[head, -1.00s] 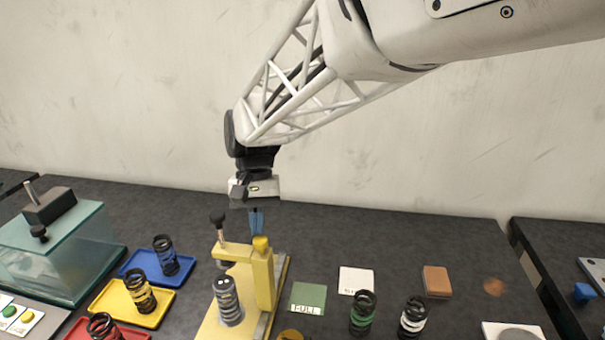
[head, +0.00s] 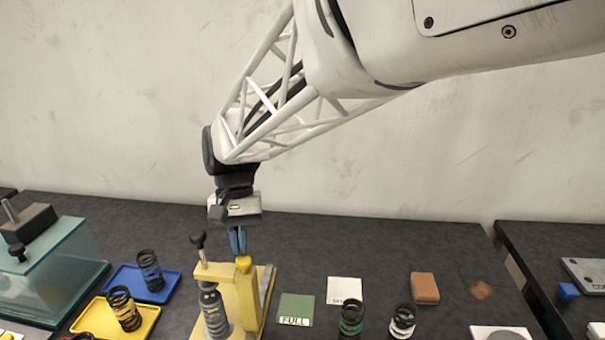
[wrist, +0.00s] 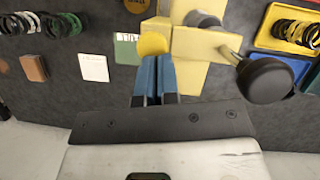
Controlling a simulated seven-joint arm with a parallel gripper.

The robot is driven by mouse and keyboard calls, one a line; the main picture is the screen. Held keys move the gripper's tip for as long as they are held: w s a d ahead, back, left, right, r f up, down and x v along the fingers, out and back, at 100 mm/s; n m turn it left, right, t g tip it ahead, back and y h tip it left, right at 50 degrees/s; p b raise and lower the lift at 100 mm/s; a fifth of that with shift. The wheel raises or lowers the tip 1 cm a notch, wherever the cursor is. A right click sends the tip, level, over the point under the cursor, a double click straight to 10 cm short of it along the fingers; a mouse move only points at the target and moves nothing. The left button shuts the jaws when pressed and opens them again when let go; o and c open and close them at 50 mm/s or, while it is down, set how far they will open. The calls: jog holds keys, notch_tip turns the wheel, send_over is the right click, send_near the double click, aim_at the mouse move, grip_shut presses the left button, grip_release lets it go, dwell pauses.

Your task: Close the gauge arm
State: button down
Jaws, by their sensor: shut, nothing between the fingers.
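The gauge (head: 250,297) is a yellow stand with an upright post and a yellow cap (head: 243,263). Its yellow gauge arm (head: 222,272) reaches left from the post and carries a black-knobbed plunger (head: 198,240). A grey spring (head: 213,312) stands under the arm's outer end; whether the plunger touches it I cannot tell. My gripper (head: 238,246) is shut and empty, pointing down behind the arm near the post. In the wrist view its blue fingers (wrist: 156,72) are right beside the gauge arm (wrist: 205,46) and the cap; contact is unclear. The black knob (wrist: 266,80) is to their right.
Left of the gauge are a blue tray (head: 172,290) and a yellow tray (head: 88,318) with springs, and a glass box (head: 60,270). Right are a green FULL card (head: 296,308), a white card (head: 344,289), green-banded and white-banded springs, and a brown block (head: 424,287).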

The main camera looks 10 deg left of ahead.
jog(key=w+a+r, duration=0.1)
jog(key=w+r, duration=0.6)
jog(key=r, duration=0.2)
jog(key=shift+a+r, duration=0.15)
jog(key=shift+a, duration=0.25)
jog(key=w, duration=0.3)
jog(key=shift+a, duration=0.1)
dwell(0.3)
jog(key=shift+f, duration=0.3)
jog(key=s+d+f, duration=0.2)
jog(key=s+f, duration=0.5)
jog(key=f, duration=0.2)
jog(key=shift+s, duration=0.25)
